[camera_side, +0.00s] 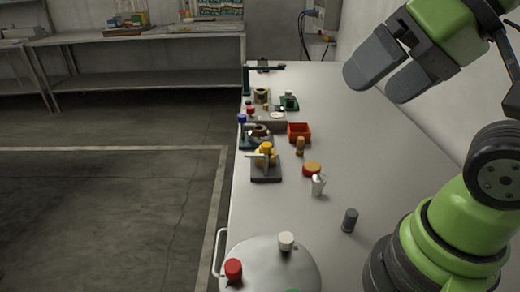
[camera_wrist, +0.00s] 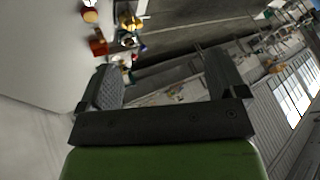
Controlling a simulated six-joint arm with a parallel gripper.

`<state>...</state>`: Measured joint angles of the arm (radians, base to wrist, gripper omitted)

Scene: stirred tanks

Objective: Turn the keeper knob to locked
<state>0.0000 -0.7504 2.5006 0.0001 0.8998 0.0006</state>
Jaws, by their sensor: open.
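I cannot tell for sure which part is the keeper knob. A yellow knob-like fitting (camera_side: 265,155) with a pale lever stands on a dark square base (camera_side: 266,174) mid-bench in the side view. Behind it, a blue-topped post (camera_side: 242,119) stands beside a dark ring-shaped fitting (camera_side: 260,131). A round pale lid (camera_side: 262,270) at the near end carries a red knob (camera_side: 233,268) and a white knob (camera_side: 286,240). My gripper (camera_side: 375,82) is open and empty, high above the bench at the right. In the wrist view its fingers (camera_wrist: 160,70) are apart, with the yellow fitting (camera_wrist: 131,22) beyond them.
The long bench (camera_side: 355,165) has free room on its right half. An orange-red open box (camera_side: 299,132), a brown peg (camera_side: 300,146), a red-yellow disc (camera_side: 312,169), a small silvery piece (camera_side: 318,185) and a dark grey cylinder (camera_side: 349,220) stand on it. A green-based fitting (camera_side: 289,102) sits farther back.

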